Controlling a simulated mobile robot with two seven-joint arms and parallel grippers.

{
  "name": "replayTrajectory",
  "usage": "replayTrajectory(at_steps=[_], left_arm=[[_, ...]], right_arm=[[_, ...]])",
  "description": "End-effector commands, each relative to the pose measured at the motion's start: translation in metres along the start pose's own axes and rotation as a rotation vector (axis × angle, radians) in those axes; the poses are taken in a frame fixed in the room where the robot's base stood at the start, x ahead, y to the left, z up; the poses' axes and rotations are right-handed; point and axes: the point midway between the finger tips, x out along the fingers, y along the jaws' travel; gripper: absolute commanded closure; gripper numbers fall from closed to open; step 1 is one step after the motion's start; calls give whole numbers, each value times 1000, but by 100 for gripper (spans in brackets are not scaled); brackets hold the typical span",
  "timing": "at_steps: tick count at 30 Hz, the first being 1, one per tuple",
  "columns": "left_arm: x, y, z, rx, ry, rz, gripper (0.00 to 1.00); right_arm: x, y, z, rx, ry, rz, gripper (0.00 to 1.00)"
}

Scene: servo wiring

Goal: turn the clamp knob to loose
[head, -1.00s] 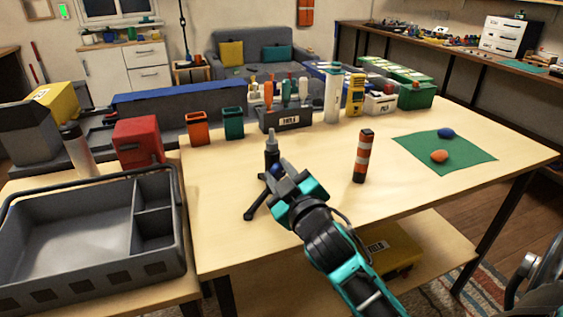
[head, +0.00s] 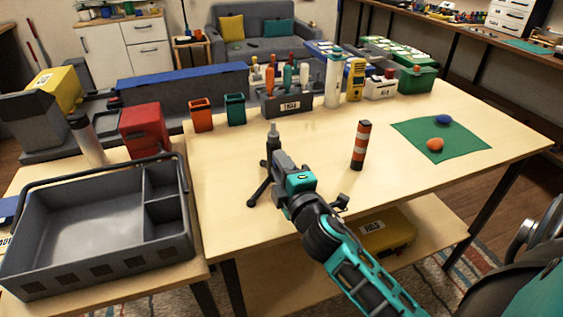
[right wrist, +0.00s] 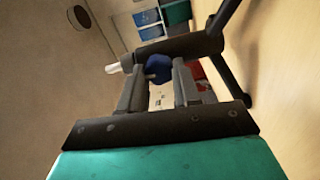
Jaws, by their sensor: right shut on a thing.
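A small black stand clamp (head: 272,150) stands upright on splayed legs on the wooden table. Its blue knob (right wrist: 158,68) shows in the right wrist view between my fingers; in the head view my gripper hides it. My right gripper (head: 281,165) reaches the clamp from the front right and is shut on the knob. In the right wrist view the two fingers (right wrist: 160,82) lie on either side of the knob, and the clamp's dark bar passes across behind them. My left gripper is not in view.
An orange-and-white striped post (head: 360,146) stands right of the clamp. A green mat (head: 465,150) with an orange and a blue lump lies farther right. A grey tray (head: 85,235) sits at left. Bins and a tool holder line the table's back. Table around the clamp is clear.

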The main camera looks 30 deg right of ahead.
Motion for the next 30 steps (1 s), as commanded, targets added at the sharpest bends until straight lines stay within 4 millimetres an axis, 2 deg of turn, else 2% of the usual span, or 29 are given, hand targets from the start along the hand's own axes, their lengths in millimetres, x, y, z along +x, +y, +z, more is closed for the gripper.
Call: replayTrajectory(at_steps=[9,24,25,30], left_arm=[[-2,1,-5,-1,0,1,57],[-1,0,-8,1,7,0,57],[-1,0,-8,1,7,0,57],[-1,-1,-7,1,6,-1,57]], right_arm=[[0,-1,0,-100,0,-1,98],[0,-1,0,-115,0,-1,98],[0,-1,0,-115,0,-1,65],[0,-1,0,-114,0,-1,49]])
